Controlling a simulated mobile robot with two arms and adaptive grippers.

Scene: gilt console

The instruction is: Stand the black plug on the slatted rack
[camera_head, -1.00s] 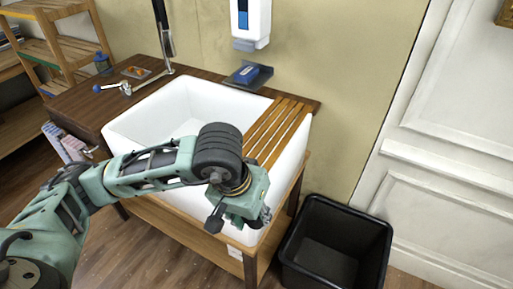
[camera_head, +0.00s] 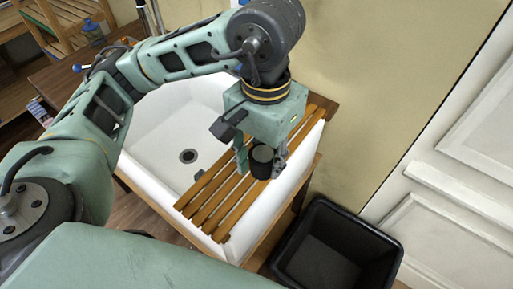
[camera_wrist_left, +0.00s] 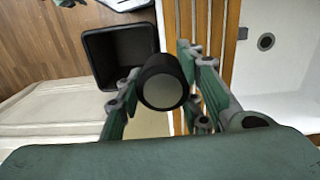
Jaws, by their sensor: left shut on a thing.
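The black plug (camera_head: 260,168), a short dark cylinder with a grey end face, is held between the fingers of my left gripper (camera_head: 261,163). My left gripper is shut on it and points down over the slatted rack. In the left wrist view the plug (camera_wrist_left: 163,82) sits between the two fingers, with its grey face toward the camera. The slatted rack (camera_head: 203,199), made of brown wooden slats, lies across the right end of the white sink; it also shows in the left wrist view (camera_wrist_left: 231,45). I cannot tell whether the plug touches the slats. My right gripper is not in view.
The white sink basin (camera_head: 155,140) with its drain (camera_head: 188,156) is open left of the rack. A black bin (camera_head: 335,250) stands on the floor to the right. The wall is close behind. The visible front part of the rack is bare.

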